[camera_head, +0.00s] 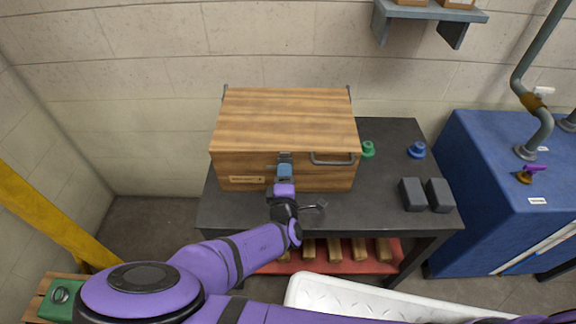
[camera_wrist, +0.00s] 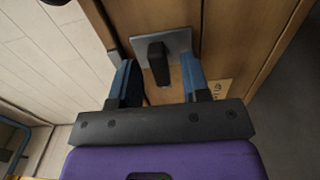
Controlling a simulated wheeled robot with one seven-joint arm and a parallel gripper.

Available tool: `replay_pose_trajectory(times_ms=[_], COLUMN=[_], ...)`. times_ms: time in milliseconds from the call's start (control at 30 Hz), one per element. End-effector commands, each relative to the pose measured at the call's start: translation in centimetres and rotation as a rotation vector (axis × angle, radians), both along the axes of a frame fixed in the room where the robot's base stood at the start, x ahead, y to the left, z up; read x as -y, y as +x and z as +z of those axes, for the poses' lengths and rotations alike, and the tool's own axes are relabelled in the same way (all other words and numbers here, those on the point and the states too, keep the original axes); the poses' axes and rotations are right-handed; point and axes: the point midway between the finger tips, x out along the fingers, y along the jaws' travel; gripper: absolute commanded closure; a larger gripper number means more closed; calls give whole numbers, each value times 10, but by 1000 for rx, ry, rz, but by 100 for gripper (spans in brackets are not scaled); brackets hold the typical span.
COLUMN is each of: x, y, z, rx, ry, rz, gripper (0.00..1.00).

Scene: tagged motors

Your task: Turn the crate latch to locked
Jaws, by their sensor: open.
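The wooden crate (camera_head: 285,125) stands closed on the dark table, with a metal handle (camera_head: 332,159) on its front. The crate latch shows in the wrist view as a dark lever (camera_wrist: 158,62) on a grey metal plate (camera_wrist: 175,42) fixed to the wood. In the head view my gripper (camera_head: 284,172) is at the crate's front and covers most of the latch. In the wrist view my gripper (camera_wrist: 158,85) is open, with one blue finger on each side of the lever. Gaps show beside the lever; I cannot tell whether either finger touches it.
On the dark table (camera_head: 390,140) stand a green object (camera_head: 367,149), a blue object (camera_head: 416,150) and two dark blocks (camera_head: 413,194). A red shelf below (camera_head: 345,262) holds several wooden pieces. A blue cabinet (camera_head: 490,190) with pipes stands at right.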

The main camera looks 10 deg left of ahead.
Motion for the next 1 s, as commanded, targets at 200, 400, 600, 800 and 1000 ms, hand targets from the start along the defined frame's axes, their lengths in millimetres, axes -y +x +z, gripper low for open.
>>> replay_pose_trajectory(times_ms=[200, 400, 600, 800, 1000], x=[-1, -1, -1, -1, -1], y=[-2, -2, -2, -2, -2], z=[0, 0, 0, 0, 0], rx=[0, 0, 0, -3, -21], ry=[0, 0, 0, 14, 82], rz=[1, 1, 1, 1, 1], gripper=[57, 71, 100, 100, 100])
